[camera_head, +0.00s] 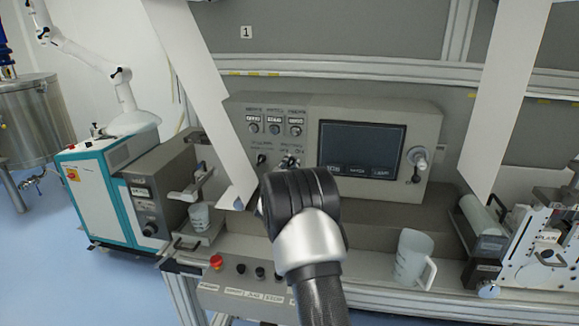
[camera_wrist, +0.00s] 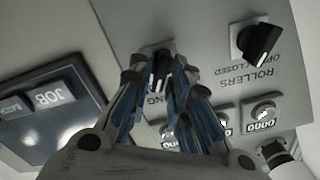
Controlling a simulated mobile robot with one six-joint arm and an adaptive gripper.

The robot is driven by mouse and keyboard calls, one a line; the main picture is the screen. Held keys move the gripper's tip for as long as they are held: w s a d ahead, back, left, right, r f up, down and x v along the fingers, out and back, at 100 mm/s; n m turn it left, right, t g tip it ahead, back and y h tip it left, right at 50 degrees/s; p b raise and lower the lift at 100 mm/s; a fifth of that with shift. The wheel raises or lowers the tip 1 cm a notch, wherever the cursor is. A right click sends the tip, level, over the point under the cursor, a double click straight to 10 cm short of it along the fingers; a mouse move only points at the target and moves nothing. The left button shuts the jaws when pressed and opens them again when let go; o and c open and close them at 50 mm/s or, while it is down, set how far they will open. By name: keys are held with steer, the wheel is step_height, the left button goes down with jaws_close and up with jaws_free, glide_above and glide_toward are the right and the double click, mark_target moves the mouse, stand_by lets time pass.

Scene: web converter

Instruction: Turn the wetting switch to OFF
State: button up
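The wetting switch (camera_wrist: 160,74) is a dark knob with a pale line on its face, at the top middle of the wrist view. Only the end "ING" of its label shows beside it. My gripper (camera_wrist: 160,82) has its two blue-padded fingers apart, one on each side of the knob; I cannot tell whether they touch it. In the head view the switch (camera_head: 289,162) sits on the grey control panel (camera_head: 240,108), just above my dark wrist, which hides most of my gripper and the panel below.
The rollers switch (camera_wrist: 258,42) is beside the wetting switch. Several round dials (camera_head: 275,129) are above, and a screen (camera_head: 361,146) is to the right. White web sheets hang on both sides.

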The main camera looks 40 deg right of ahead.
jaws_close()
stand_by(0.3)
steer(key=n+p, duration=0.1)
steer(key=n, duration=0.3)
steer(key=shift+r, duration=0.1)
steer(key=n+p, duration=0.2)
steer(key=n, duration=0.1)
steer(key=shift+w+a+n, duration=0.1)
steer(key=shift+n, duration=0.2)
steer(key=shift+w+n+p, duration=0.1)
steer(key=shift+n+p, duration=0.55)
steer(key=shift+n, duration=1.45)
steer(key=shift+o, duration=1.9)
jaws_free()
steer(key=shift+a, duration=0.1)
